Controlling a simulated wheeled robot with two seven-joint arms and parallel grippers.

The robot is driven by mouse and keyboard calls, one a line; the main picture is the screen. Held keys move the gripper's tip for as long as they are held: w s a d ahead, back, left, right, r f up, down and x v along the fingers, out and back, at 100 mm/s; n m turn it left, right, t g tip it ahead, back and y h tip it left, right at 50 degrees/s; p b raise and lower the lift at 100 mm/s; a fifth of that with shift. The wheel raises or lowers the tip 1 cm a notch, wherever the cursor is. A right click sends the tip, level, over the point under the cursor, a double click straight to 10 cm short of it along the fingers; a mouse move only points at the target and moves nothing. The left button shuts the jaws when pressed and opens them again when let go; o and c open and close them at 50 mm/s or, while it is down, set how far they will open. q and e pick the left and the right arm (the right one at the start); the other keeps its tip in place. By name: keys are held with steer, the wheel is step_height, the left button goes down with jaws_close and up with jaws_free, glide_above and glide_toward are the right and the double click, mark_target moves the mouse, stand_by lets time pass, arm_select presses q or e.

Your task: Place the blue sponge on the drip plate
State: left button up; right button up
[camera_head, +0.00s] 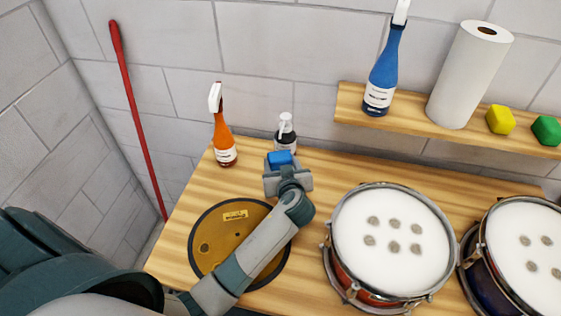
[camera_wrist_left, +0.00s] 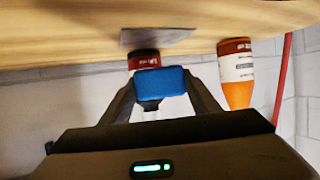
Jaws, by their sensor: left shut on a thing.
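The blue sponge (camera_head: 279,158) is a small block between the fingers of my left gripper (camera_head: 284,165). In the left wrist view the sponge (camera_wrist_left: 162,83) shows between the two fingertips (camera_wrist_left: 160,92), and the left gripper is shut on it. A thin, flat grey piece (camera_wrist_left: 158,39) lies on the bench beyond the sponge in that view; it looks like the drip plate. In the head view my gripper and arm hide that spot. The sponge appears apart from the grey piece. My right gripper is not in view.
A small dark spray bottle (camera_head: 286,134) stands just behind the gripper. An orange spray bottle (camera_head: 223,138) stands to its left. A round amber disc (camera_head: 215,235) lies under my left forearm. Drums (camera_head: 390,240) stand at the right. A shelf (camera_head: 350,104) overhangs the back right.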

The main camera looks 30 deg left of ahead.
arm_select(q)
step_height(320, 180, down, 2)
steer(key=shift+f+b, duration=0.2)
steer(key=shift+b, duration=0.45)
steer(key=shift+f, duration=0.3)
steer(key=shift+f+b, duration=0.6)
steer(key=shift+b, duration=0.1)
steer(key=o, duration=1.2)
steer(key=shift+s, duration=0.1)
